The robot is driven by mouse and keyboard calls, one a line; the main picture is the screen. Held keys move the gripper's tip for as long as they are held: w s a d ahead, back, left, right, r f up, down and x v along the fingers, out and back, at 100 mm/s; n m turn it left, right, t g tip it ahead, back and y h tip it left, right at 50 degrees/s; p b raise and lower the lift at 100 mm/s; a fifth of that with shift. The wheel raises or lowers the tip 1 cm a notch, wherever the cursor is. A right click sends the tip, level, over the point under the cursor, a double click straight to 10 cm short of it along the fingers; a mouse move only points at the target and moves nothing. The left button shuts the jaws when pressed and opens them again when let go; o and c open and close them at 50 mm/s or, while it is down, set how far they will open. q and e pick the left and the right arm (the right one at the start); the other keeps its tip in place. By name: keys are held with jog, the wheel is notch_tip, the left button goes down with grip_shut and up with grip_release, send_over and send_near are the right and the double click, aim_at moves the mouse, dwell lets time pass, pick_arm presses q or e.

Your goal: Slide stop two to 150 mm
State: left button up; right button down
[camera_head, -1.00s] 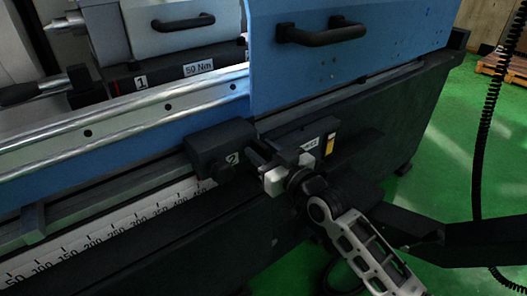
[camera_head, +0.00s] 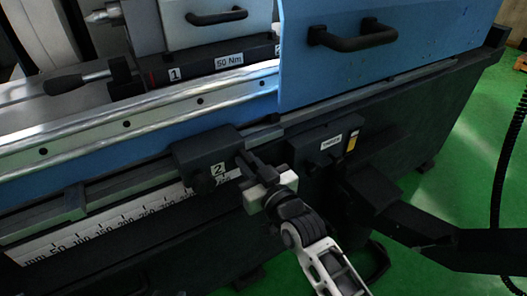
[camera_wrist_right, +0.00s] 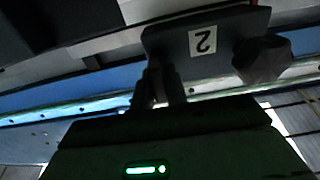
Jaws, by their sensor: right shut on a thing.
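Stop two (camera_head: 205,158) is a dark block marked "2" on the rail at the front of the machine, just right of the 300 figure on the white mm scale (camera_head: 105,231). My right gripper (camera_head: 247,165) is shut on the right side of stop two. The right wrist view shows stop two (camera_wrist_right: 168,42) with its label upside down, and a dark knob (camera_wrist_right: 262,60) beside it. The fingers of my right gripper (camera_wrist_right: 160,88) reach up to the block there; their exact contact is dark. My left gripper is out of view.
The blue door (camera_head: 400,60) with a black handle (camera_head: 352,36) is above. Green floor (camera_head: 450,160) lies to the right. The rail left of stop two looks clear up to a small bracket (camera_head: 75,203).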

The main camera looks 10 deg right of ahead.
jog(key=shift+a, duration=0.1)
jog(key=c, duration=1.4)
grip_release()
jog(key=v, duration=1.6)
